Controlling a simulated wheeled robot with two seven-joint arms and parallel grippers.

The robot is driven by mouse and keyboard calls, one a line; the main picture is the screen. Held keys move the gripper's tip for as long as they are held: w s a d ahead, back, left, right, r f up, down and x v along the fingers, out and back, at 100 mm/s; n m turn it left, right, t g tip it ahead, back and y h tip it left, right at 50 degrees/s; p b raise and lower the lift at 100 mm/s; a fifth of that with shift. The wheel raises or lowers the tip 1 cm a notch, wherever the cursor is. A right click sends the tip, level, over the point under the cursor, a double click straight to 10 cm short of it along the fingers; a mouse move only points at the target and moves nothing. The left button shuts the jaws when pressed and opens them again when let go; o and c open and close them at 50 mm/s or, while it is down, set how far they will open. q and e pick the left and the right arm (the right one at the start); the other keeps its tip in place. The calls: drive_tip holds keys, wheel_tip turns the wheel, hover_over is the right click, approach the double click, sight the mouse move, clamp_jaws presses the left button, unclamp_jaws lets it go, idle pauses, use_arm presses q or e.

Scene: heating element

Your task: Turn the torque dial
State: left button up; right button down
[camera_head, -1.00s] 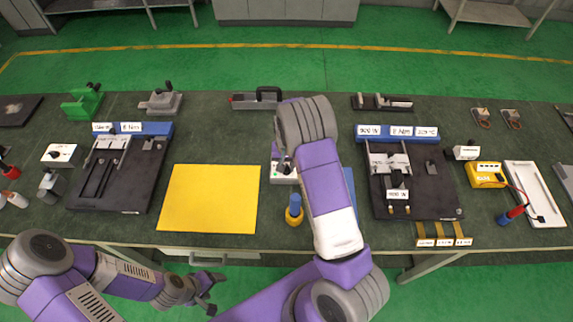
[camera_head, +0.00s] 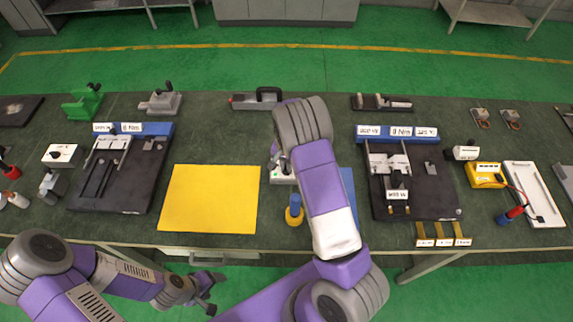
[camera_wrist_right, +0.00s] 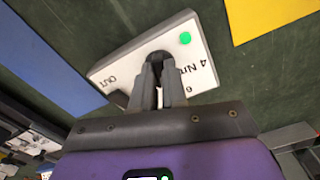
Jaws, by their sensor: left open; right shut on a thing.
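The torque dial is on a white box (camera_wrist_right: 113,68) marked "OUT", "4 Nm" and "6", with a green dot on its top. My right gripper (camera_wrist_right: 160,70) is shut on the dark dial knob (camera_wrist_right: 158,58), which its fingers largely hide. In the head view the box (camera_head: 283,179) sits on the bench, partly covered by my right arm. My left gripper (camera_head: 208,294) is open and empty, in front of the bench's near edge and away from the dial.
A yellow mat (camera_head: 209,199) lies left of the box. A blue and yellow screwdriver-like tool (camera_head: 294,211) stands just in front of it. A blue mat (camera_head: 349,190) lies partly under my right arm. Black fixtures (camera_head: 118,180) and (camera_head: 425,190) stand to either side.

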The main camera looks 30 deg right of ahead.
drive_tip(key=m, duration=0.4)
drive_tip(key=shift+m+p, duration=0.3)
drive_tip(key=shift+p, duration=0.1)
drive_tip(key=shift+m+p, duration=0.35)
drive_tip(key=shift+m, duration=1.45)
drive_tip(key=c, duration=1.2)
unclamp_jaws()
drive_tip(key=shift+o, duration=0.2)
wheel_tip(320, 180, up, 8)
drive_tip(key=shift+f, duration=0.25)
